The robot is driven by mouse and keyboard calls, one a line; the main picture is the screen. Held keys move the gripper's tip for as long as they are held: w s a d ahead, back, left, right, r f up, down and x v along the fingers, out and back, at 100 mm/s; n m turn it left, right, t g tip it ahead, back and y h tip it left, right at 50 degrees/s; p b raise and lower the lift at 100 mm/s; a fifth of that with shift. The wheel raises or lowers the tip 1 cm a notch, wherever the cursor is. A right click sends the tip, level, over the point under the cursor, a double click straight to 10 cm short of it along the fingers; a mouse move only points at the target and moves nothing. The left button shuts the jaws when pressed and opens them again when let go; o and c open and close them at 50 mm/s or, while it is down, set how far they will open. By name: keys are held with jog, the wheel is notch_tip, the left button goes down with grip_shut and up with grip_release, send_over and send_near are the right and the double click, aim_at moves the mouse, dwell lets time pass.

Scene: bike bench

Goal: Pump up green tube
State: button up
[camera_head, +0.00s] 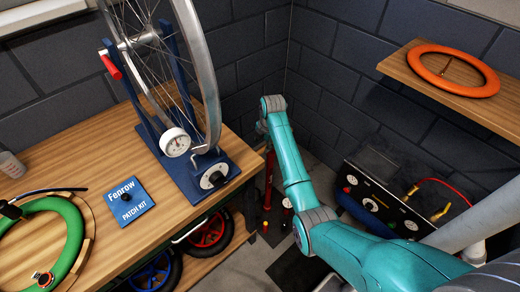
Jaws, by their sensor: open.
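The green tube (71,225) lies at the left front of the wooden bench, partly cut off by the picture's edge. A red upright shaft (269,168), seemingly a floor pump, stands on the floor right of the bench, partly behind my teal arm. A small dial (286,203) shows near its foot. My arm reaches from the lower right towards the pump's top. Its far joint is near the dark part above the shaft; my gripper cannot be made out there.
A wheel in a blue truing stand (186,178) with a dial rises at the bench's back right. A blue patch kit (126,203) lies before it. A shelf (450,89) holds an orange ring (452,70). A black machine (385,203) stands at right. Wheels sit below the bench.

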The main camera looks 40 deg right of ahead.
aim_at(261, 150)
jog(key=shift+w+f, duration=0.25)
jog(key=shift+f, duration=0.95)
jog(key=shift+w+f, duration=0.25)
jog(key=shift+f, duration=0.9)
grip_shut()
